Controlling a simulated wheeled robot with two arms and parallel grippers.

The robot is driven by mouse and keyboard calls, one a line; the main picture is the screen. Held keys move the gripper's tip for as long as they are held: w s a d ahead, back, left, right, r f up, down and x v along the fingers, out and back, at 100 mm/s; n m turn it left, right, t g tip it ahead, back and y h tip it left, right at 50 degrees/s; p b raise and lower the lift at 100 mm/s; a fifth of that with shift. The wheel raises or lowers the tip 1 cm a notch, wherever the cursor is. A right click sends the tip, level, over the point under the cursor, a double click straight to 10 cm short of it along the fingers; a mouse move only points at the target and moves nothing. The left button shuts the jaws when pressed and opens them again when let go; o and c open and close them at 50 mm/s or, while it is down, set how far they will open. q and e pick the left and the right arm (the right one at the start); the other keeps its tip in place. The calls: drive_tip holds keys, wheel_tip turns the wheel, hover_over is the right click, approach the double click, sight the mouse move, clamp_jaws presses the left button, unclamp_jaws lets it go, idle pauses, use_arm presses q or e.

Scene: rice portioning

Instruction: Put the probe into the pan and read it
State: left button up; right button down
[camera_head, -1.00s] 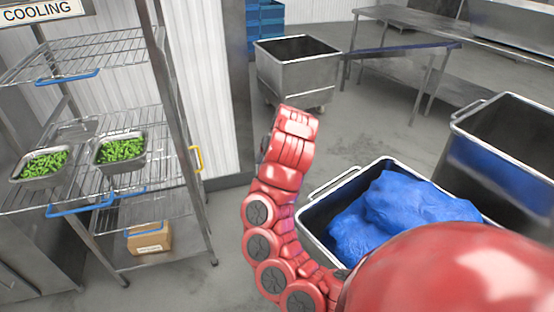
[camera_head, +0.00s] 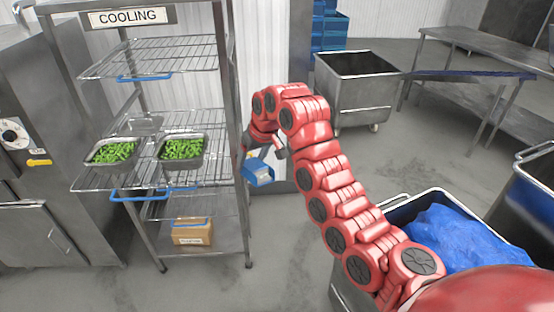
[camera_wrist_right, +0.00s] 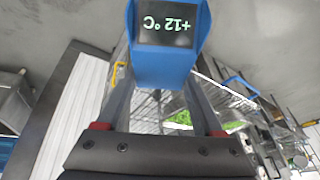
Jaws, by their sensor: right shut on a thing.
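My right gripper (camera_head: 254,160) is shut on the blue probe (camera_head: 258,174) and holds it in the air just right of the cooling rack. In the right wrist view the probe (camera_wrist_right: 165,68) sits between the two fingers (camera_wrist_right: 160,84), and its dark display reads +12 °C, upside down. The probe's tip is not clear in either view. Two metal pans hold green food on the rack's middle shelf: a left pan (camera_head: 93,163) and a right pan (camera_head: 204,158). The probe is apart from both, to the right of the right pan. My left gripper is out of view.
The wire rack (camera_head: 245,215) carries a COOLING sign (camera_head: 128,18) and blue shelf handles (camera_head: 140,194). A cardboard box (camera_head: 192,236) is on its low shelf. A metal bin (camera_head: 358,95) stands behind my arm; another holds a blue bag (camera_head: 455,240).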

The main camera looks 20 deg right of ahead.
drive_tip(key=s+a+r+n+g+p, duration=0.1)
drive_tip(key=a+n+p, duration=0.1)
drive_tip(key=a, duration=0.7)
drive_tip(key=s+a+r+n+g+h+p, duration=0.1)
drive_tip(key=a+n, duration=0.4)
drive_tip(key=a, duration=0.5)
drive_tip(key=s+a+r+n+g+p, duration=0.1)
drive_tip(key=s+a+n+g+p, duration=0.1)
drive_tip(key=a, duration=0.8)
drive_tip(key=shift+s+r+n+g+h+p, duration=0.3)
drive_tip(key=shift+s+n+h+p, duration=0.15)
drive_tip(key=shift+n+p, duration=0.65)
drive_tip(key=shift+s+a+r+n, duration=0.2)
drive_tip(key=shift+s+a+n, duration=0.1)
drive_tip(key=shift+a, duration=0.15)
